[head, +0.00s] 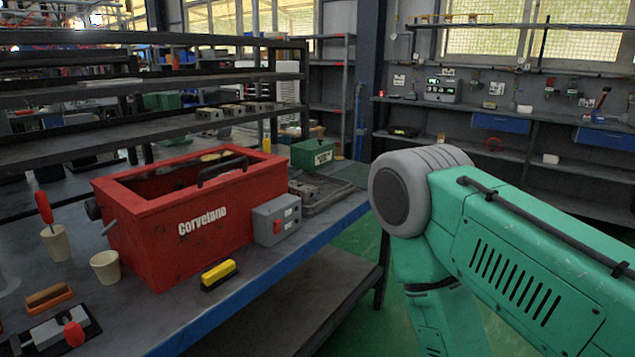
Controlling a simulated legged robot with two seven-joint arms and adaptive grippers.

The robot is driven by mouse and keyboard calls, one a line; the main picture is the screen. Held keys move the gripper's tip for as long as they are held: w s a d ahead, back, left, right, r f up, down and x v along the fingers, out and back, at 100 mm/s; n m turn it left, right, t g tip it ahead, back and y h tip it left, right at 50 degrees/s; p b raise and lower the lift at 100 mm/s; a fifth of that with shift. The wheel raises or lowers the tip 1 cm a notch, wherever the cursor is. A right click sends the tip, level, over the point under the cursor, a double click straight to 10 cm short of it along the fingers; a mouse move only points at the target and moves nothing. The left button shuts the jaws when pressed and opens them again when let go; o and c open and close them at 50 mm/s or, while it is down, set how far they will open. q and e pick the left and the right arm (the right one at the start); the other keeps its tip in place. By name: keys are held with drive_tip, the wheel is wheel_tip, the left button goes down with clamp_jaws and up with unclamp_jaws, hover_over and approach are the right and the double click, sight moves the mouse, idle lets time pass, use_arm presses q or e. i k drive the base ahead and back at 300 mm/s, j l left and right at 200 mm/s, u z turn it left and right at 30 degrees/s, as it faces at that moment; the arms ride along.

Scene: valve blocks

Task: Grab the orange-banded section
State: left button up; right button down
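I cannot make out any orange-banded section for certain. Grey metal blocks sit on the bench behind the red box, one of them in a dark tray (335,193). More small blocks (235,109) stand on the rack shelf behind. An orange-brown brush-like piece (49,296) lies at the bench's near left; I see no clear band on it. My green right arm fills the right side, bent at its grey joint, and its lower link runs out of the bottom edge. Neither gripper is in view.
A red box (195,235) marked "Corvetano" stands on the blue-edged bench (190,329) with a grey switch box (277,220) beside it. A yellow-black brush (218,275), two beige cups (105,267) and a red-knobbed tool (58,332) lie near. Green floor is free right of the bench.

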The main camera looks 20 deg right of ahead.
sight(307, 192)
drive_tip(key=i+l, duration=0.15)
drive_tip(key=l, duration=0.2)
drive_tip(key=i+l, duration=0.15)
drive_tip(key=l, duration=0.25)
drive_tip(key=i+l, duration=0.1)
drive_tip(key=l, duration=0.25)
drive_tip(key=i+l, duration=0.15)
drive_tip(key=l, duration=0.2)
drive_tip(key=i+l, duration=0.15)
drive_tip(key=l, duration=0.2)
drive_tip(key=i+l, duration=0.15)
drive_tip(key=l, duration=0.25)
drive_tip(key=i+l, duration=0.1)
drive_tip(key=l, duration=0.25)
